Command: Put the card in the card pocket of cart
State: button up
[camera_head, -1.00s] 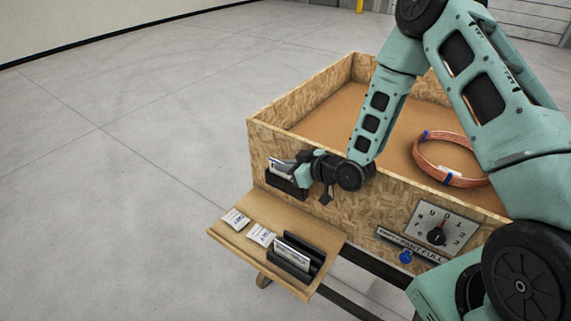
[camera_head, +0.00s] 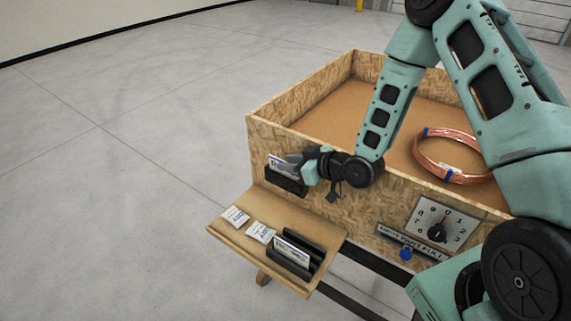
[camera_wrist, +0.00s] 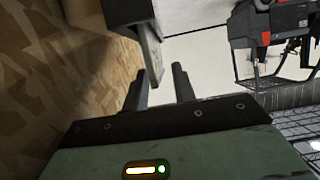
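The card (camera_head: 283,167) is white with dark print and stands in the black card pocket (camera_head: 287,184) on the left part of the cart's (camera_head: 272,142) front wall. Its lower part is hidden by the pocket, and it looks slightly tilted. My gripper (camera_head: 297,160) is close at the card's right side in the head view. In the wrist view my gripper's (camera_wrist: 160,82) dark fingers stand apart with a gap between them. A thin grey edge reaches down toward this gap; I cannot tell whether it is the card or the pocket, or whether a finger touches it.
A wooden shelf (camera_head: 225,236) juts out below the pocket, with two white packets and a black holder (camera_head: 288,262) with cards. A copper coil (camera_head: 450,172) lies in the cart. A dial (camera_head: 438,224) and a label strip are at the right of the front wall.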

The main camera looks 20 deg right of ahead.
jog(key=b+v, duration=0.2)
jog(key=v, duration=0.8)
jog(key=s+a+r+n+g+h, duration=0.1)
jog(key=s+a+r+g+h, duration=0.3)
jog(key=a, duration=0.4)
jog(key=s+a+r+g+h, duration=0.1)
jog(key=s+a+r+g, duration=0.1)
jog(key=s, duration=0.8)
jog(key=s+a+r+g+h, duration=0.2)
jog(key=s+r+g, duration=0.2)
jog(key=s, duration=0.6)
jog(key=shift+s+a+r+g, duration=0.25)
jog(key=shift+s+a+g, duration=0.1)
jog(key=shift+s+g, duration=0.05)
jog(key=shift+f, duration=0.2)
